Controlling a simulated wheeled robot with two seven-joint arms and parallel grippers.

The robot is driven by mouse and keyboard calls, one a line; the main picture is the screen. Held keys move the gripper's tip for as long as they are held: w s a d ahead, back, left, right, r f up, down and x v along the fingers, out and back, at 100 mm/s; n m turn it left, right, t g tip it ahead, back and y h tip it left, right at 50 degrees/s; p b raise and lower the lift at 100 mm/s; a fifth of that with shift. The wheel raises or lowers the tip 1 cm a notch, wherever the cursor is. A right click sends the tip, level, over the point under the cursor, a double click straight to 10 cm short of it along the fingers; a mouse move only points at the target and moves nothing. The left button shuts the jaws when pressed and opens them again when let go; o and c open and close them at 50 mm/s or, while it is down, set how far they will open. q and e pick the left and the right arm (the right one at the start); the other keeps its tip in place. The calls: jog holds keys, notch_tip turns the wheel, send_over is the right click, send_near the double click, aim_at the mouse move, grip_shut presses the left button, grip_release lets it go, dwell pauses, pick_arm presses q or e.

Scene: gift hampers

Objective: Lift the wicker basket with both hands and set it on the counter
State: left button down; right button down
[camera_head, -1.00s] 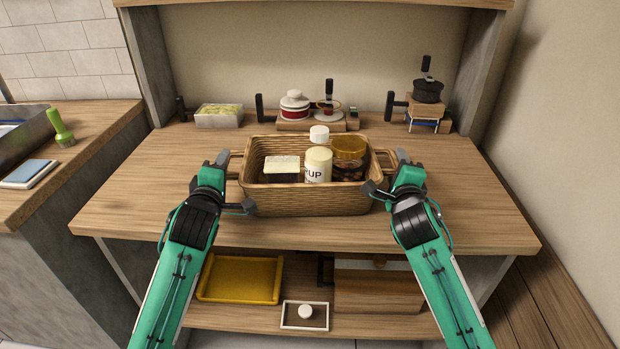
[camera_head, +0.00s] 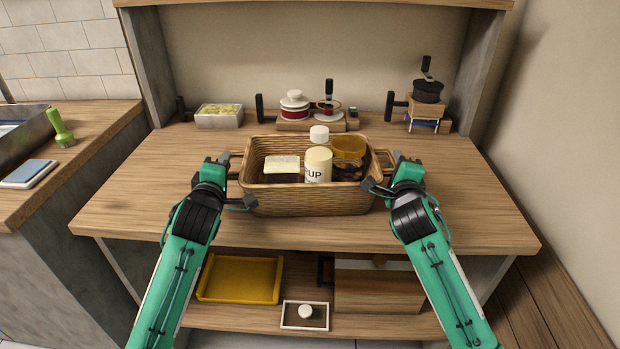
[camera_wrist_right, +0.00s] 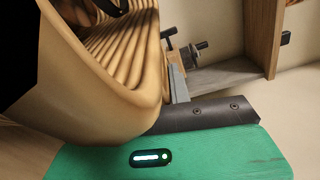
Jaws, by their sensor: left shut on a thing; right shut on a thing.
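The wicker basket (camera_head: 305,200) is on or just above the middle of the wooden table; I cannot tell if its base touches. It holds a pale block (camera_head: 281,166), a cream jar (camera_head: 318,164) with lettering, an amber-lidded jar (camera_head: 348,150) and a white-capped item (camera_head: 319,134). My left gripper (camera_head: 228,160) is shut on the basket's left handle. My right gripper (camera_head: 398,158) is shut on its right handle (camera_head: 385,158). In the right wrist view the basket's woven wall (camera_wrist_right: 130,60) fills the upper left; the fingertips are mostly hidden.
The wooden table top (camera_head: 140,190) has free room on both sides. At its back stand a tray of pale green stuff (camera_head: 218,116), red-and-white pots (camera_head: 295,105) and a black pot (camera_head: 428,91) on a stand. A side counter (camera_head: 90,130) with a green brush (camera_head: 60,128) is at left.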

pick_arm(q)
jog(key=shift+r, duration=0.15)
pick_arm(e)
jog(key=shift+r, duration=0.2)
